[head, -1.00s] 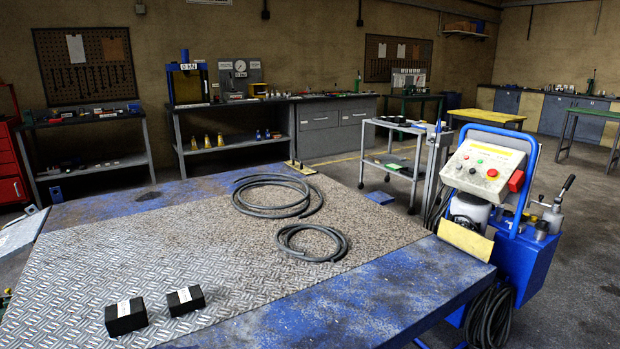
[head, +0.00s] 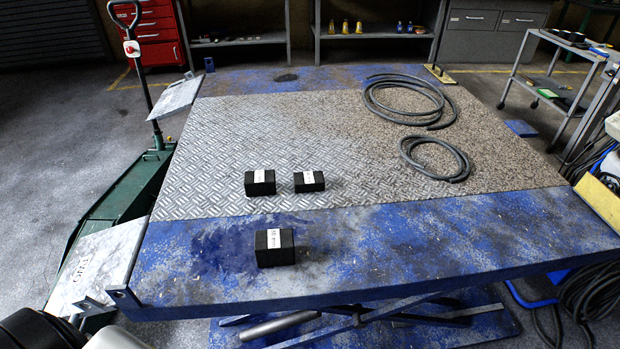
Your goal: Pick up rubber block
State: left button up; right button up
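Three black rubber blocks with white labels are on the lift table (head: 400,235). One rubber block (head: 285,249) sits on the blue border close to the near edge. Another rubber block (head: 260,189) and a third rubber block (head: 316,182) sit side by side, slightly apart, on the metal tread plate (head: 220,150) behind it. Neither of my grippers shows in the head view. A dark rounded part at the bottom left corner may be part of my arm, but no fingers are visible there. Nothing touches the blocks.
Two coils of black hose (head: 435,158) lie on the right of the plate. A green trolley jack (head: 125,190) with an upright handle stands along the left edge. A wheeled trolley (head: 550,85) stands at the right. The blue border right of the near block is clear.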

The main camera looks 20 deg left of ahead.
aim_at(260, 182)
jog(key=j+u, duration=0.2)
jog(key=u, duration=0.3)
jog(key=i+j+u, duration=0.1)
jog(key=u, duration=0.35)
jog(key=i+j+u, duration=0.1)
jog(key=u, duration=0.4)
jog(key=i+j+u, duration=0.1)
jog(key=u, duration=0.35)
